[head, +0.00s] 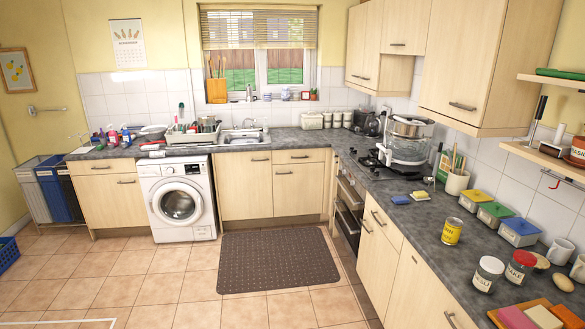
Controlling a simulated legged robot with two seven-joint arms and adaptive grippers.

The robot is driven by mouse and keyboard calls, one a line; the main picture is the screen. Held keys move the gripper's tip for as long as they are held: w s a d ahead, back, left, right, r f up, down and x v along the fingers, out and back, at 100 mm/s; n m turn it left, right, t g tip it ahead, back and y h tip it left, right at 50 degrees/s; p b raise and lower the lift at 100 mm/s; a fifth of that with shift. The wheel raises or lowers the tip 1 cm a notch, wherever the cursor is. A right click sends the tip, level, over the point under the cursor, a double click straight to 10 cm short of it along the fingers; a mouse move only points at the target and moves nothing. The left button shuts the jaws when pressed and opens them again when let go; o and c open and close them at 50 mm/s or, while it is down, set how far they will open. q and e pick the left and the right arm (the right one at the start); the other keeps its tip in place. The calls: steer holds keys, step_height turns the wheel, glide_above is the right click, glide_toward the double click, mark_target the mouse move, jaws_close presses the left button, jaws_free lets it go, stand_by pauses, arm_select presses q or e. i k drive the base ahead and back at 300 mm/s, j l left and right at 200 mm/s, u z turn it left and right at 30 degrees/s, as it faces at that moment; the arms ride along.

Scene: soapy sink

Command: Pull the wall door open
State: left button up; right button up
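Pale wood wall cabinets hang at the upper right. The nearest wall door (463,65) is large and looks shut, with a dark bar handle (463,106) near its bottom edge. A smaller wall door (405,25) beside it to the left also looks shut, with its own handle (397,44). A third, narrow wall door (363,45) hangs nearer the window and looks shut. The frame does not show which one the task means. Neither of my grippers is in view.
Below the wall cabinets, the grey counter (395,222) carries a steamer (405,142), a utensil pot (457,181), coloured boxes and jars. An open shelf (545,155) is at the right. The tiled floor (190,290) is clear around a brown mat (275,262).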

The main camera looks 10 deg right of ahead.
mark_target(463, 38)
steer(key=i+z, duration=0.35)
steer(key=i, duration=0.2)
steer(key=i+j+z, duration=0.2)
steer(key=i+z, duration=0.15)
steer(key=i, duration=0.15)
steer(key=i+j+z, duration=0.35)
steer(key=i, duration=0.2)
